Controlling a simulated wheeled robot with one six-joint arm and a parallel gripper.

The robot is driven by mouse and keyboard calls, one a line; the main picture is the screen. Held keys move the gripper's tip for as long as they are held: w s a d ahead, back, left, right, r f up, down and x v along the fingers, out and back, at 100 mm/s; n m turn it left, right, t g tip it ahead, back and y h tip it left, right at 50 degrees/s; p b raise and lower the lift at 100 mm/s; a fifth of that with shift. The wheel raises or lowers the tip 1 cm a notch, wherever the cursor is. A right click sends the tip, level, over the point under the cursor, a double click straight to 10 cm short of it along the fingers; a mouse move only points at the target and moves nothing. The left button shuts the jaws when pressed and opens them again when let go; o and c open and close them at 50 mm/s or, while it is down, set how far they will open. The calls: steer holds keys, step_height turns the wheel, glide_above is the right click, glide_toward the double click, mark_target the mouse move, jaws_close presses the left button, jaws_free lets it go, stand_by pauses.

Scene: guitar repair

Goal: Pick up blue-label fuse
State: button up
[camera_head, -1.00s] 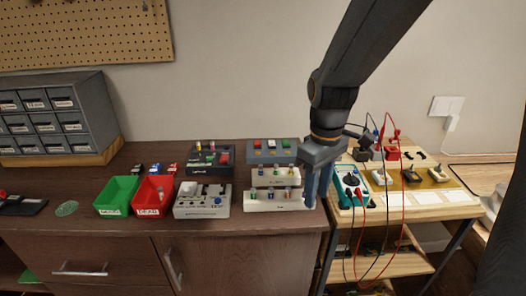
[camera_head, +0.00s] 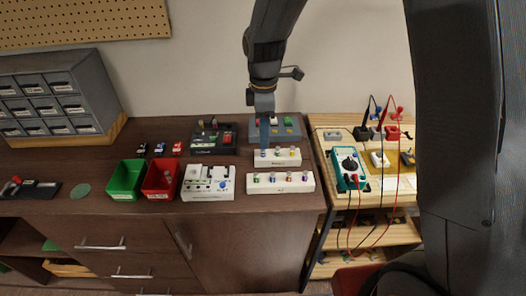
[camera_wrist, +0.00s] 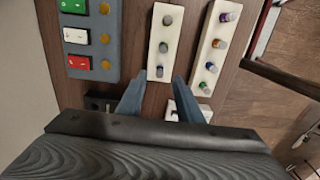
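My gripper (camera_head: 264,146) points down over the left end of the rear white fuse block (camera_head: 284,161). In the wrist view its two blue-grey fingers (camera_wrist: 159,80) are apart, with nothing clamped between them. A grey-topped fuse (camera_wrist: 159,71) at the near end of the white block (camera_wrist: 157,60) stands between the fingertips. In the head view a small bluish fuse (camera_head: 263,154) shows just under the fingers, partly hidden by them. Two more fuses stand along this block. From above their label colours are hard to tell.
A front white block (camera_head: 254,188) holds several coloured fuses. A grey switch panel (camera_head: 290,122) stands behind, and a black board (camera_head: 212,143) is to the left. A white device (camera_head: 207,190), red bin (camera_head: 156,192) and green bin (camera_head: 123,192) lie further left.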

mark_target(263, 154)
steer(key=shift+a+f+p, duration=0.1)
steer(key=shift+f+p, duration=0.6)
steer(key=shift+f, duration=1.25)
jaws_close()
steer(key=shift+r, duration=0.1)
